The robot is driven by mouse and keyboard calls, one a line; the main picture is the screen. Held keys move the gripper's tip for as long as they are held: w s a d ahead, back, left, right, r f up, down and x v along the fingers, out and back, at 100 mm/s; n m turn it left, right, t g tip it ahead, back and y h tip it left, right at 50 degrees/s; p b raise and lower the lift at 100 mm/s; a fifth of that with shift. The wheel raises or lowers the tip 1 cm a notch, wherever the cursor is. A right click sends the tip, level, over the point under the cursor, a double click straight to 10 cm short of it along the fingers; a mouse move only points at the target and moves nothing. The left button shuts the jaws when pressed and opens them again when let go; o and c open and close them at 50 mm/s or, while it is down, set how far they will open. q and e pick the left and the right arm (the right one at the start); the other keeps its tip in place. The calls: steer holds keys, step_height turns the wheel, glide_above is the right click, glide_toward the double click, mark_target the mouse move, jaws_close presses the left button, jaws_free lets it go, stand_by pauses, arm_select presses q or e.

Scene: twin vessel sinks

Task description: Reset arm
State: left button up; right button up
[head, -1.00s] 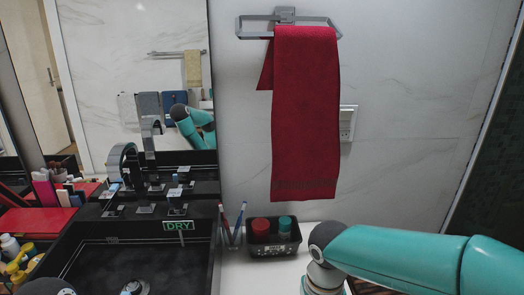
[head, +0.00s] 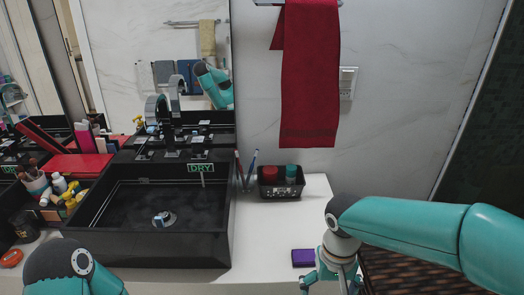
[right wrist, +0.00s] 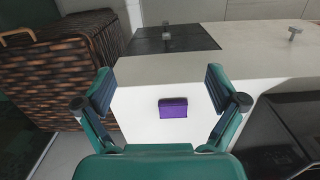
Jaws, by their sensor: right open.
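My right arm comes in from the right in the head view, and its gripper (head: 332,280) points down at the counter's front edge, partly cut off by the frame. In the right wrist view my right gripper (right wrist: 160,92) is open and empty, its two fingers wide apart. A purple block (right wrist: 173,108) lies on the white counter between and beyond the fingers, not touched by them; in the head view the purple block (head: 303,258) is just left of the gripper. Of my left arm only a teal and dark joint shows at the lower left of the head view; its gripper is out of frame.
A black vessel sink (head: 100,220) marked DRY stands left. A black basket (head: 282,190) with red and teal items sits by the wall beside a cup of toothbrushes (head: 246,180). A red towel (head: 310,80) hangs above. A woven hamper (right wrist: 60,65) stands beside the counter.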

steer(key=s+a+f+m+g+y+p, duration=0.1)
steer(key=s+f+g+y, duration=0.1)
steer(key=s+f, duration=0.75)
steer(key=s+a+f+m+g+y+p, duration=0.1)
steer(key=s+f+m+g+y+p, duration=0.15)
steer(key=s+f, duration=0.75)
steer(key=w+f+n+t, duration=0.1)
steer(key=w+f+t, duration=0.4)
steer(key=w, duration=0.2)
steer(key=shift+w+f+b, duration=0.15)
steer(key=shift+w+b, duration=0.1)
steer(key=shift+b, duration=0.15)
steer(key=shift+t, duration=0.25)
